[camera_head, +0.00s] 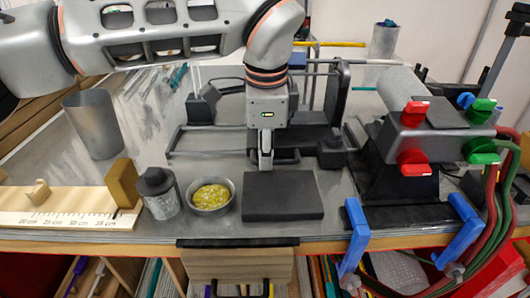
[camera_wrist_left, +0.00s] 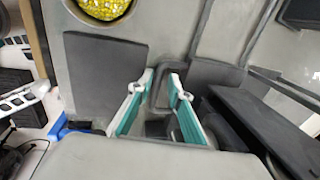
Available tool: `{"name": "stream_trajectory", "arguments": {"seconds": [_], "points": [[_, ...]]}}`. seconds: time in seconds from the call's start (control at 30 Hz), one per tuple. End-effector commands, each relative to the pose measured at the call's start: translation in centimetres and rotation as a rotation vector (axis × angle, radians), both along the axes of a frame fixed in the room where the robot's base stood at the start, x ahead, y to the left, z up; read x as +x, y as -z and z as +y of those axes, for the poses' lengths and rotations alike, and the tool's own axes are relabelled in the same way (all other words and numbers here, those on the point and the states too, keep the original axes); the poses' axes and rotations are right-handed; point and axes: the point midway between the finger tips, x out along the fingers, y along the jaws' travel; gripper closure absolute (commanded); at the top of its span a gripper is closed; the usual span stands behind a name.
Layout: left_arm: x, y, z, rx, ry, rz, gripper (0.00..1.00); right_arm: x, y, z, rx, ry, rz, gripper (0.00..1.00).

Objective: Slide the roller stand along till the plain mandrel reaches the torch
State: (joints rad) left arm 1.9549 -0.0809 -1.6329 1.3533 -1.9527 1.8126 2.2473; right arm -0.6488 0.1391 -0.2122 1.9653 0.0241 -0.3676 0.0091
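The torch (camera_head: 440,140) stands at the right, a grey body with red and green knobs and a pale barrel (camera_head: 402,88) angled up to the left. A dark roller stand (camera_head: 300,137) with a low loop handle sits left of it on the bench, partly behind my left arm. Thin rods lie near the stand; I cannot tell which is the plain mandrel. My left gripper (camera_head: 265,163) points down at the handle. In the left wrist view its teal-lined fingers (camera_wrist_left: 158,82) are apart, over the dark loop handle (camera_wrist_left: 163,98); contact is unclear. My right gripper is out of view.
A dark slab (camera_head: 283,196), a bowl of yellow bits (camera_head: 211,208) and a black-lidded jar (camera_head: 160,203) stand in front. Grey rails (camera_head: 205,155) run around the stand. Blue clamps (camera_head: 357,235) and hoses (camera_head: 490,210) are at the right. A metal cup (camera_head: 93,125) stands left.

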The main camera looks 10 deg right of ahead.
Motion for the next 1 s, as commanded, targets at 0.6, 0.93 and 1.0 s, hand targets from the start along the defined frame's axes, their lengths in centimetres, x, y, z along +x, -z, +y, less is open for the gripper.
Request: {"name": "stream_trajectory", "arguments": {"seconds": [0.6, 0.93, 1.0], "points": [[-0.6, -2.8, 0.1, 0.001, -0.002, 0.002, 0.75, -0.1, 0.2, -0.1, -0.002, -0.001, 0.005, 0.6], [-1.3, -7.0, 0.3, 0.001, -0.002, 0.002, 0.75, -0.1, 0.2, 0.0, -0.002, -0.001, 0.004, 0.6], [-1.4, -7.5, 0.3, 0.001, -0.002, 0.003, 0.75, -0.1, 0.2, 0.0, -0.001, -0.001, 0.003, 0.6]]}}
